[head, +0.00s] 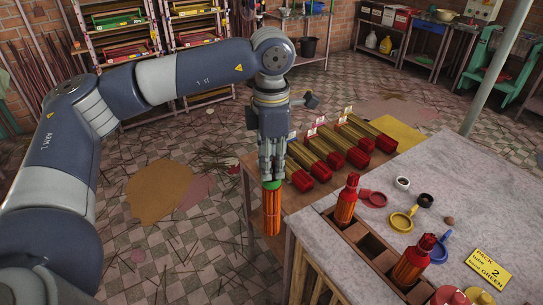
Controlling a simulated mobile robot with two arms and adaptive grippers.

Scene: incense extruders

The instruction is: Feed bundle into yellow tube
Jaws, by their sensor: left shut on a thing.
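My left gripper (271,180) points straight down and is shut on a bundle (271,212) of orange sticks with a green top. The bundle hangs upright beside the left edge of the wooden bench, clear of the rack. I cannot make out a plainly yellow tube. A yellow ring-shaped piece with a handle (401,221) lies on the grey tabletop to the right. Two red-orange bottle-like pieces, one farther back (346,202) and one nearer (412,262), stand in a wooden slotted rack (378,247). My right gripper is not in view.
Several long red-and-yellowish pieces (335,155) lie side by side on the wooden bench (290,200). The grey tabletop (450,185) also holds a red ring piece (372,198), a blue one (437,250) and a yellow sign (487,268). Empty slots show between the bottle-like pieces.

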